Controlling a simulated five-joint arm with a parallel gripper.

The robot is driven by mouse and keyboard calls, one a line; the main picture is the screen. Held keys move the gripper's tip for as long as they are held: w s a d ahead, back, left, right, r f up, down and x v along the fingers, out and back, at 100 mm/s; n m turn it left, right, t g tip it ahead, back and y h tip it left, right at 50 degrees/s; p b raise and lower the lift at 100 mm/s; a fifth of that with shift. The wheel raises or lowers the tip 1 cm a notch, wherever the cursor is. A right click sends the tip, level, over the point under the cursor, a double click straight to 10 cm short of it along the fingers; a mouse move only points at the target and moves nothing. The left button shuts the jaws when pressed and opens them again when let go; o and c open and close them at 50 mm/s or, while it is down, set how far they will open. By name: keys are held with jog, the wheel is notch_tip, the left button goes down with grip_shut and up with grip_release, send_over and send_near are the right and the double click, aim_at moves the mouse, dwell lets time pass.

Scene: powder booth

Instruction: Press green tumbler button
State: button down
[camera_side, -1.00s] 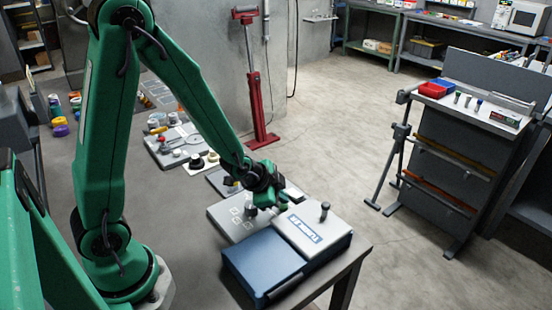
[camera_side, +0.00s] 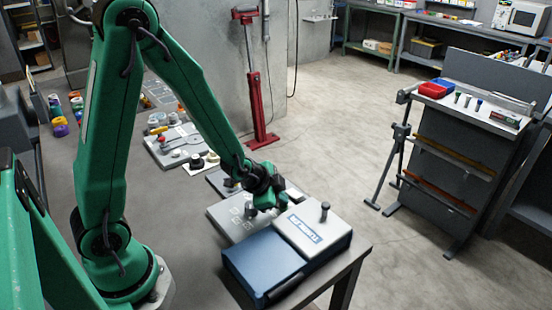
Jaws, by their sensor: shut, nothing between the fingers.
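My gripper (camera_side: 264,200) is shut and empty, pointing down over the grey flat panel (camera_side: 216,213) near the table's front right corner. The panel carries pale square outlines and a small grey knob-like part (camera_side: 250,209) close to the fingers. The fingers are small and partly covered by my wrist, so I cannot tell whether they touch the panel. I cannot make out a green tumbler button; it may be hidden behind my gripper or too small to see.
A blue and white case (camera_side: 262,262) with a dark knob (camera_side: 325,211) lies right in front of the panel. Colored pots (camera_side: 59,127) stand at the left. A red stand (camera_side: 254,95) rises behind the table.

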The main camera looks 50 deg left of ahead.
jog(key=shift+f, duration=0.15)
dwell(0.6)
jog(key=shift+r, duration=0.85)
jog(key=shift+r, duration=0.1)
jog(key=shift+r, duration=2.4)
